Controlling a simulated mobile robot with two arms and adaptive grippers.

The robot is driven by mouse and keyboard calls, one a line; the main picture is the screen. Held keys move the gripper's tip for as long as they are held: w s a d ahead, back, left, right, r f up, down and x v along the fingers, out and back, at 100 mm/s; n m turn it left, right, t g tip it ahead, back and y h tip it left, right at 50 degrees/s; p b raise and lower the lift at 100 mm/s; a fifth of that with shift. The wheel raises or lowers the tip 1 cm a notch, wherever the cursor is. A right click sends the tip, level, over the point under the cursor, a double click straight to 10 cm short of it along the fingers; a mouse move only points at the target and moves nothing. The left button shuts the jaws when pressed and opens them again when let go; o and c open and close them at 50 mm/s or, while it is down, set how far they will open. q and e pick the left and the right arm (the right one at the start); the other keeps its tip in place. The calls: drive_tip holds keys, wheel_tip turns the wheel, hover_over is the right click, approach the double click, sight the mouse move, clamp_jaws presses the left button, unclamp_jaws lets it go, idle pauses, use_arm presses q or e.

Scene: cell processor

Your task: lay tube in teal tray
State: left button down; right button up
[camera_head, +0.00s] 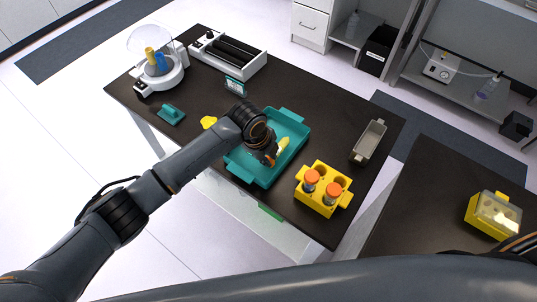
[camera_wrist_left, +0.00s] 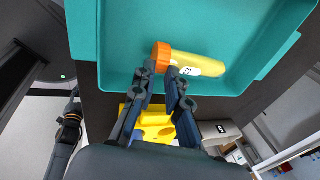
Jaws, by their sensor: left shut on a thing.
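The teal tray (camera_head: 292,127) lies on the dark bench and fills the top of the left wrist view (camera_wrist_left: 240,22). My left gripper (camera_head: 270,157) is inside the tray's outline in the head view. Its fingers (camera_wrist_left: 162,74) are shut on the orange-cap end of a tube with a yellow body (camera_wrist_left: 200,64). The tube is tilted or lying sideways, its yellow end (camera_head: 284,145) pointing away from the fingers. I cannot tell whether it touches the tray floor. My right gripper is out of view.
A yellow rack (camera_head: 321,204) with two orange-capped tubes stands right of the tray. A grey tray (camera_head: 369,141) lies farther right. A centrifuge (camera_head: 159,70), a teal block (camera_head: 171,114) and a white roller device (camera_head: 228,55) stand to the left and back.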

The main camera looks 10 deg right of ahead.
use_arm(q)
drive_tip(key=c, duration=1.3)
unclamp_jaws()
drive_tip(key=shift+o, duration=0.2)
drive_tip(key=v, duration=1.2)
drive_tip(key=shift+s, duration=0.15)
